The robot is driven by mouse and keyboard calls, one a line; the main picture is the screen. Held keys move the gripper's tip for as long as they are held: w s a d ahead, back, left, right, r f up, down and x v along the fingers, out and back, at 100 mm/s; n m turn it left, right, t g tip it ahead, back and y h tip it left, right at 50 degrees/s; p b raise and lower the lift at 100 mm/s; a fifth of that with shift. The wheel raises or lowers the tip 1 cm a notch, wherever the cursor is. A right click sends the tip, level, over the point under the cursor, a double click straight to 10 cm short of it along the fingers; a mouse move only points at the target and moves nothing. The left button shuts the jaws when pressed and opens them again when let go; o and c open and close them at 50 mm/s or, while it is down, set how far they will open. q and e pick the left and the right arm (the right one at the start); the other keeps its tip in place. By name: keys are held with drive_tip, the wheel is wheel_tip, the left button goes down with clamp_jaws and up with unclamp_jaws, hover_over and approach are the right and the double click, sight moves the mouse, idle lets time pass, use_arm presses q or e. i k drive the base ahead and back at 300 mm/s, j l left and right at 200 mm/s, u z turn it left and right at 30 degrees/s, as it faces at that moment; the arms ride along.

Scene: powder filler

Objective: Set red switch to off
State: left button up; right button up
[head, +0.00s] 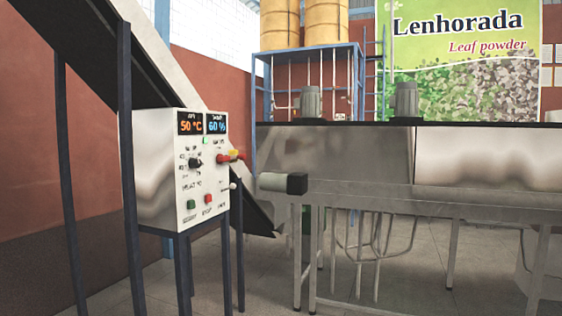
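A white control box (162,168) stands on dark legs at the left of the head view. A red rotary switch (224,158) with a yellow part behind it sticks out from the upper right of its front panel. The panel is seen at a slant, and the switch's labels are too small to read, so its position cannot be told. Lower down are a black knob (195,163), a green button (191,204), a red button (208,199) and a small white-tipped lever (233,186). Neither of my grippers is in view.
Two displays (203,124) on the panel read 50 °C and 60 %. A sloped chute (160,62) rises behind the box. A long metal machine (340,160) on legs fills the right, with a grey cylinder (270,182) ending near the box. Floor shows in front.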

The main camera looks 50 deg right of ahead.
sight(220, 159)
drive_tip(key=z, duration=1.35)
drive_tip(key=i+l, duration=0.2)
drive_tip(key=i, duration=0.2)
drive_tip(key=i+l+z, duration=0.1)
drive_tip(key=i, duration=0.35)
drive_tip(key=i+l+z, duration=0.1)
drive_tip(key=i+l, duration=0.2)
drive_tip(key=i, duration=0.1)
